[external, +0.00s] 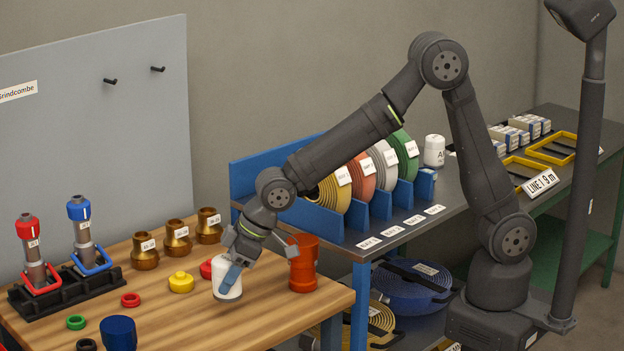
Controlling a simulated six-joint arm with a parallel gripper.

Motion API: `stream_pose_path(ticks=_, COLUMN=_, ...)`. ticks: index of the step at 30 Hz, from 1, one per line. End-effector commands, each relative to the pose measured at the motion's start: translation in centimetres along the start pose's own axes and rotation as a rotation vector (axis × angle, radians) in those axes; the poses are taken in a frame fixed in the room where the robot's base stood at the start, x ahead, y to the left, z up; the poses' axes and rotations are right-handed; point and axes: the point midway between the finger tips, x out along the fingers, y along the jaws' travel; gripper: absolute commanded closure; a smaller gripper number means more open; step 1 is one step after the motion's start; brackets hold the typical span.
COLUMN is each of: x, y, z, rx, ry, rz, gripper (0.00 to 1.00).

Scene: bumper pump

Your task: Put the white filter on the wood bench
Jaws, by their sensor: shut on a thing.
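The white filter (222,293) is a short white cylinder over the front right part of the wood bench (190,322). My gripper (229,279) reaches down from the upper right and is shut on the white filter. A blue-grey finger covers part of its near side, and the far finger is hidden. The filter looks slightly tilted and is at or just above the bench top; I cannot tell whether its base touches the wood.
An orange cup-like fitting (303,266) stands close right of the filter. Red (207,269) and yellow (181,282) caps lie to its left, with brass fittings (177,239) behind. A dark blue cup (118,333) is in front. Another white canister (434,151) stands on the grey bench.

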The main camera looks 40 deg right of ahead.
Motion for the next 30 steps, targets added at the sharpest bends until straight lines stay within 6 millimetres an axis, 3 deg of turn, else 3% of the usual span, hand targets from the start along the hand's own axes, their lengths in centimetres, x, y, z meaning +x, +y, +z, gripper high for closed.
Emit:
stream_pose_path(ticks=10, x=3.4, y=-0.1, z=1.9, rx=0.001, ry=-0.003, rz=0.000, gripper=0.79)
stream_pose_path(ticks=22, x=3.9, y=-0.1, z=2.2, rx=0.001, ry=0.000, rz=0.000, gripper=0.79)
stream_pose_path(ticks=23, x=3.9, y=-0.1, z=2.2, rx=0.001, ry=-0.001, rz=0.000, gripper=0.41)
stream_pose_path(ticks=24, x=3.8, y=-0.1, z=2.2, rx=0.001, ry=-0.001, rz=0.000, gripper=0.33)
stream_pose_path(ticks=26, x=3.8, y=-0.1, z=2.2, rx=0.001, ry=-0.001, rz=0.000, gripper=0.25)
stream_pose_path(ticks=30, x=3.8, y=-0.1, z=2.2, rx=0.001, ry=-0.001, rz=0.000, gripper=0.25)
